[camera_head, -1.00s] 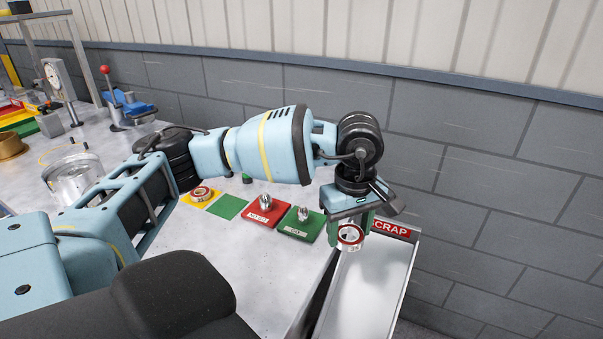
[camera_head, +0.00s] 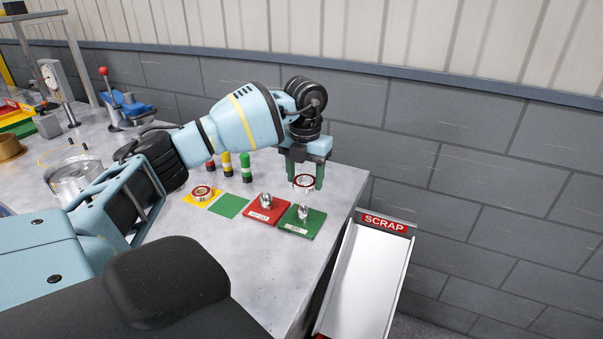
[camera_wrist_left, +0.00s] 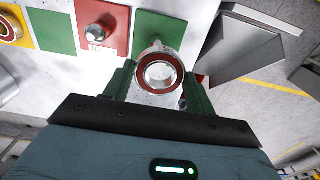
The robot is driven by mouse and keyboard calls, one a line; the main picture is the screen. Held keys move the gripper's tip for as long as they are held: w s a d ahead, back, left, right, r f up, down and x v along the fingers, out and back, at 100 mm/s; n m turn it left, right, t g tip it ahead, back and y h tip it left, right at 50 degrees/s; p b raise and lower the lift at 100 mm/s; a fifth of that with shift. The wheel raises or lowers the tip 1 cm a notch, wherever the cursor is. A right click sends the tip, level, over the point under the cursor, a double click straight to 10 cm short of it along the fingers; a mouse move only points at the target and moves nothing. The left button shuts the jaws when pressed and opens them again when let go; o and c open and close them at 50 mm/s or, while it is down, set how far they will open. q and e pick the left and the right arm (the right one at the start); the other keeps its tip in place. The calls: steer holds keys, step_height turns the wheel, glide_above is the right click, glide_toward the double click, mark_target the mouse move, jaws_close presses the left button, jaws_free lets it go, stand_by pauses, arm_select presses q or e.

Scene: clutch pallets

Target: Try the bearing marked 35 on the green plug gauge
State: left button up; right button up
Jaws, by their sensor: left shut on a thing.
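My left gripper (camera_head: 304,180) is shut on a bearing (camera_head: 304,182) with a red-brown ring face. It holds the bearing in the air, above the green plug gauge (camera_head: 303,211), which stands on a green base plate. In the left wrist view the bearing (camera_wrist_left: 159,73) sits between the fingers, and the green base (camera_wrist_left: 162,32) lies just beyond it, the plug partly hidden. The bearing and the plug are apart in the head view. The mark on the bearing is not readable. My right gripper is not in view.
A red gauge block (camera_head: 265,209) stands just left of the green one. Further left are a bare green square (camera_head: 229,206) and a yellow square (camera_head: 190,199) with another bearing (camera_head: 202,192) on it. The scrap chute (camera_head: 362,275) is off the table's right edge.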

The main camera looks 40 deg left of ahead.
arm_select(q)
steer(key=shift+a+n, duration=0.35)
steer(key=shift+n, duration=0.25)
steer(key=b, duration=0.2)
glide_above(303, 204)
steer(key=shift+s+f, duration=0.1)
steer(key=shift+f, duration=2.7)
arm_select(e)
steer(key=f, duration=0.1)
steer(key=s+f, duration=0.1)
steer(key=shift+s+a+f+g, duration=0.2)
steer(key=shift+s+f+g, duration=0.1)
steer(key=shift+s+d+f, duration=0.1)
arm_select(q)
steer(key=shift+p, duration=0.3)
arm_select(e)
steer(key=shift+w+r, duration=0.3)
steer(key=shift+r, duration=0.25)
